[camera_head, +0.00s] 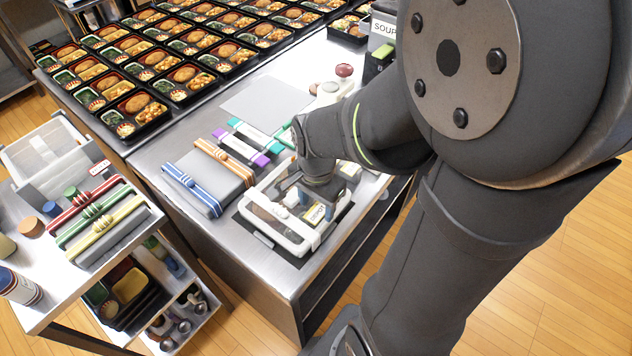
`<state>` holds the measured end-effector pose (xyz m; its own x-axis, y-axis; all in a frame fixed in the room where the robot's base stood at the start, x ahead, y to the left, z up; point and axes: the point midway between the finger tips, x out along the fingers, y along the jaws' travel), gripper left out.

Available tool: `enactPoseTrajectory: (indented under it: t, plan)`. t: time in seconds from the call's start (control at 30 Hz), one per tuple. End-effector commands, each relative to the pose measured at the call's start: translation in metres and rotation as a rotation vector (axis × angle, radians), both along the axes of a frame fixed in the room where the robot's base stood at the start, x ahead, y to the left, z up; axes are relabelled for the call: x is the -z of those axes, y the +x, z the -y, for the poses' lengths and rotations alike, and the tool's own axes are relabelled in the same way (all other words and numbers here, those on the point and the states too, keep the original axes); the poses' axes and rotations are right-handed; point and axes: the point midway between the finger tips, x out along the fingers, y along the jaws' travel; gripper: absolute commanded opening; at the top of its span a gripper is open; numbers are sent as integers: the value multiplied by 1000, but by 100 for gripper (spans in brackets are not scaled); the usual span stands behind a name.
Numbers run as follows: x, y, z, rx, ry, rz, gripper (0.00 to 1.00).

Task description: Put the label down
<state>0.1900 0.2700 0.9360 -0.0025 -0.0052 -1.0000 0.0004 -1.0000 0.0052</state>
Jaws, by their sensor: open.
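My gripper (315,203) is low over a lidded, clear bento tray (262,237) near the front edge of the steel table, and its jaws are open. A small label with yellow and white print (317,214) lies on the tray's top, right below the gripper. My gripper and arm partly cover the tray, and I cannot tell whether the fingertips touch the label. A white band runs across the tray's lid. A dark mat (262,243) shows under the tray's edge.
Wrapped boxes with blue and orange bands (203,178) stand left of the tray. Purple and green-ended pieces (240,148) lie behind it. Rows of filled bento trays (165,70) fill the back. A side cart (75,290) stands left. A grey sheet (262,103) leaves flat room behind.

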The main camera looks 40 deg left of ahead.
Motion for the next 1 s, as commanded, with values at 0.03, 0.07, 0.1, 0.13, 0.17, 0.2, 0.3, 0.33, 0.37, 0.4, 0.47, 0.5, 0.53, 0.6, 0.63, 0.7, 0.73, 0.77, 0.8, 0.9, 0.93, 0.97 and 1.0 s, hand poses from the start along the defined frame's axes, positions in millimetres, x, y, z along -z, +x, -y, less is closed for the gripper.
enactPoseTrajectory:
  t: [0.03,0.07,0.1,0.13,0.17,0.2,0.3,0.33,0.37,0.4,0.47,0.5,0.53,0.6,0.63,0.7,0.73,0.77,0.8,0.9,0.93,0.97,1.0]
  plan:
    - [-8,1,-1,0,5,3,52]
    - [-13,1,-1,0,6,4,52]
    - [-20,1,-1,0,7,4,52]
    - [-26,1,-1,0,8,5,52]
    - [-33,1,-2,0,9,5,52]
    - [-41,1,-2,0,9,5,52]
    - [-63,1,-2,0,10,6,52]
    - [-69,1,-2,0,9,5,52]
    - [-75,1,-2,0,10,6,52]
    - [-83,1,-2,0,10,6,52]
    - [-93,1,-2,0,9,5,52]
    - [-98,1,-2,0,8,5,52]
    - [-102,1,-2,0,8,5,52]
    - [-108,1,-2,0,6,3,52]
    - [-110,1,-2,0,7,4,52]
    - [-113,1,-2,0,7,4,52]
    - [-114,1,-2,0,6,3,52]
    - [-114,1,-2,0,6,3,52]
    - [-115,1,-2,0,6,3,52]
    - [-114,1,-2,0,5,3,52]
    - [-114,1,-2,0,5,3,52]
    - [-114,1,-2,0,5,3,52]
    - [-114,1,-2,0,5,3,52]
